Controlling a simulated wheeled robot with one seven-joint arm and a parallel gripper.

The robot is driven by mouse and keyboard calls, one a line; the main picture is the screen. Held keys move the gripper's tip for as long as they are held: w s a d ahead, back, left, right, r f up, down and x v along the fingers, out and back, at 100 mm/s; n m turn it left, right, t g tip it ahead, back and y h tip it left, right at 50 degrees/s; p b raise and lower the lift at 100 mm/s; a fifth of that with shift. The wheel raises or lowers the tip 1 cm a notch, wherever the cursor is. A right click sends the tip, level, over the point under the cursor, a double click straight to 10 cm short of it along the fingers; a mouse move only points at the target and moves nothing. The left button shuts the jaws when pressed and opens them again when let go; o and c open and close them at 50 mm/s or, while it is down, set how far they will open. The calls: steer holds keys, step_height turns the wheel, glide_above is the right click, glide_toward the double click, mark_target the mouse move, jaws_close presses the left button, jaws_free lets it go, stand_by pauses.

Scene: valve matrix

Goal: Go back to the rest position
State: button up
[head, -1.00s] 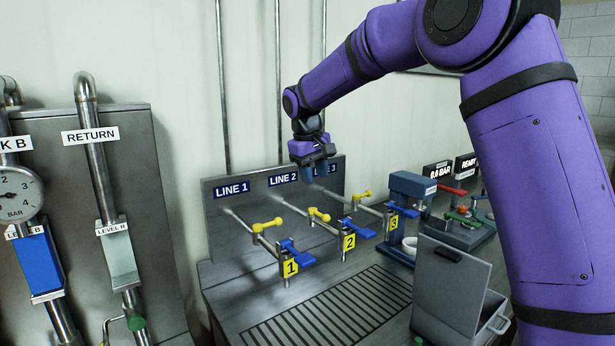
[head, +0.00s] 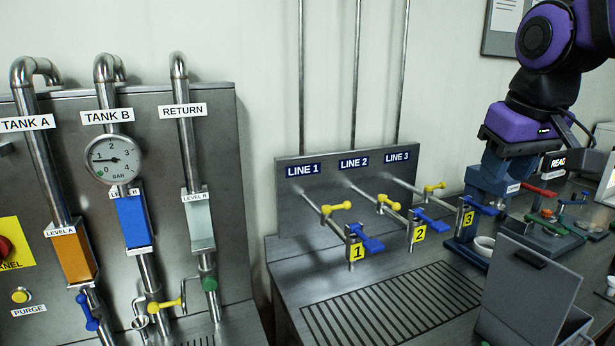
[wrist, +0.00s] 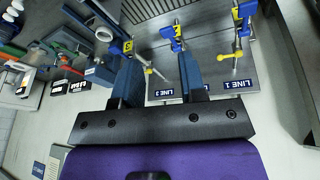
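My gripper (wrist: 158,68) shows in the wrist view with its two blue fingers apart and nothing between them. In the head view its purple body hangs at the upper right, pointing down, in front of the blue bench device (head: 468,205); its blue fingers are hard to tell from that device. The valve row labelled LINE 1 (head: 303,169), LINE 2 (head: 354,163) and LINE 3 (head: 398,157) stands left of my gripper, apart from it. Each line has a yellow handle and a blue handle.
A tank panel (head: 225,190) with pipes and a pressure gauge (head: 113,160) stands at the left. A grey box with a raised lid (head: 528,290) is at the front right. A green-based device (head: 565,228) sits behind it. The slotted drain (head: 385,305) is clear.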

steer(key=s+d+f+m+t, duration=0.1)
steer(key=s+f, duration=0.4)
steer(key=s, duration=0.8)
steer(key=shift+d+f+t, duration=0.15)
steer(key=shift+d+t, duration=0.15)
